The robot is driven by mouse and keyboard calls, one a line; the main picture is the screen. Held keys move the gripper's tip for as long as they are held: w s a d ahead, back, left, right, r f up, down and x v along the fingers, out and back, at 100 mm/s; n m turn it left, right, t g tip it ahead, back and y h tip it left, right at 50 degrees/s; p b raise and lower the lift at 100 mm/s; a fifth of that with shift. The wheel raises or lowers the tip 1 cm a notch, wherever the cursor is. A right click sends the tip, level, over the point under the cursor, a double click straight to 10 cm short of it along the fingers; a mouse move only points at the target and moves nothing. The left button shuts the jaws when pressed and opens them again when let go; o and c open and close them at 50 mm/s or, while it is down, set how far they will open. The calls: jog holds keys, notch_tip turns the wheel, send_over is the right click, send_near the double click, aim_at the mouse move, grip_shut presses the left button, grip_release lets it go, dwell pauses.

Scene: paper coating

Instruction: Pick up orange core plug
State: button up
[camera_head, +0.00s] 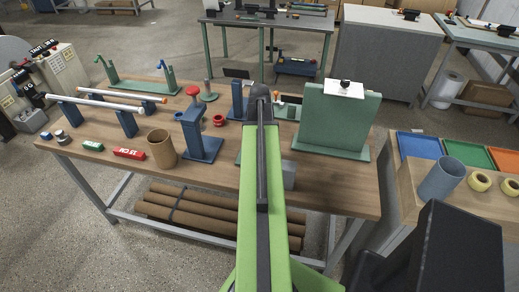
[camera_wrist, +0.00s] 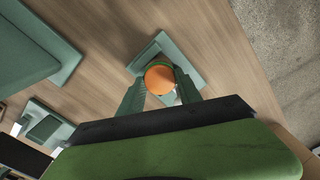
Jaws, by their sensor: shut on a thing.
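The orange core plug (camera_wrist: 160,80) shows as a round orange face in the middle of the wrist view. My gripper (camera_wrist: 160,88) is shut on it, with one green finger on each side. Behind the plug is a green square plate (camera_wrist: 188,60) on the wooden table. I cannot tell whether the plug touches that plate or is lifted off it. In the head view my green arm reaches over the table and hides most of the gripper area.
The wooden table (camera_head: 340,195) carries a large green stand (camera_head: 335,125) to the right of my arm. On its left are a blue post stand (camera_head: 205,147), a brown cardboard tube (camera_head: 161,149) and a red box (camera_head: 129,153). The table's right front corner is clear.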

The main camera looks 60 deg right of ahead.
jog(key=r+p, duration=0.5)
jog(key=shift+s+r, duration=0.15)
jog(key=shift+s, duration=0.2)
jog(key=s+r+p, duration=0.5)
jog(key=s, duration=0.6)
jog(key=shift+r+p, duration=0.35)
jog(key=shift+p, duration=0.05)
jog(key=shift+a, duration=0.15)
